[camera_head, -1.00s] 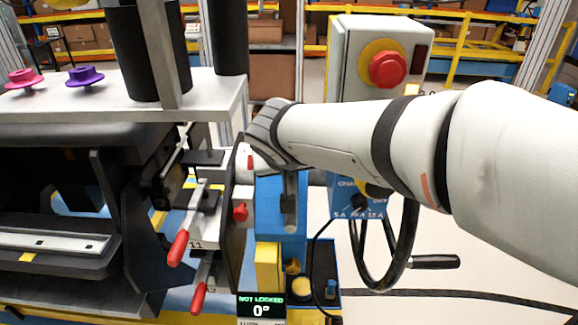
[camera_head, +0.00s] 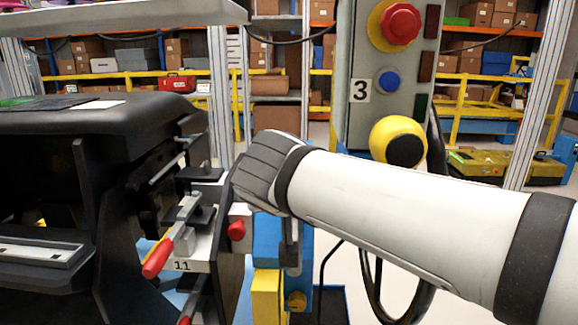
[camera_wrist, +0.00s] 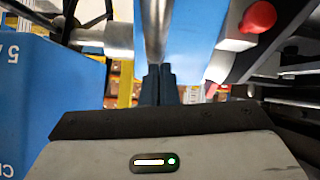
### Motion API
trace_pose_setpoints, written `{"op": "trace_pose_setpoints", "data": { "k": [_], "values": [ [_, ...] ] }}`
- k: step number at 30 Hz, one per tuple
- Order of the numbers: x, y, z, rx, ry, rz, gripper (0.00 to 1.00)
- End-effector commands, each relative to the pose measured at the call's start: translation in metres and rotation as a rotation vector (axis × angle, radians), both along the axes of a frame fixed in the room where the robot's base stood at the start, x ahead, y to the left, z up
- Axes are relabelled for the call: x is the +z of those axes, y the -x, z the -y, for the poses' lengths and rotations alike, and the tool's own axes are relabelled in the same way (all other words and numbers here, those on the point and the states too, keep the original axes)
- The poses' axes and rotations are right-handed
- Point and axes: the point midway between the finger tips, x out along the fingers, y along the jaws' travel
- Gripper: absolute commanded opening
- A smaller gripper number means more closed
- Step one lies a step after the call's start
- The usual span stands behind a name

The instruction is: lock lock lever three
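Red-handled lock levers show in the head view: one upper lever (camera_head: 157,258) by the label 11, and part of another (camera_head: 184,320) at the bottom edge. No lever marked three is readable. A red knob (camera_head: 236,230) sits on the black side plate; a red knob (camera_wrist: 258,17) also shows in the wrist view. A grey metal rod (camera_wrist: 156,30) runs down to my gripper's fingertips. My gripper (camera_wrist: 158,70) has its two dark fingers close together, with nothing clearly between them. In the head view my wrist hides the gripper; a grey bar (camera_head: 290,255) shows below it.
A blue post (camera_head: 267,240) and yellow block (camera_head: 267,295) stand below my wrist. A control box (camera_head: 365,125) marked 3 stands behind my arm, with a red button (camera_head: 400,24) and yellow-black knob (camera_head: 398,142). The black dashboard (camera_head: 95,120) fills the left.

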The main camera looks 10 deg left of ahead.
Motion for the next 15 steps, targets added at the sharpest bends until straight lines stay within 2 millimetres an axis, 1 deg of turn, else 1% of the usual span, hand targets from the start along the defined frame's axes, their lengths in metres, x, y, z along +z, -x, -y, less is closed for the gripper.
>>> {"op": "trace_pose_setpoints", "data": {
  "k": [1,15],
  "values": [
    [-0.0041,0.0003,0.0016,-0.005,0.001,-0.003,0.0],
    [-0.005,-0.002,0.0078,-0.019,0.004,-0.005,0.0]
  ]
}}
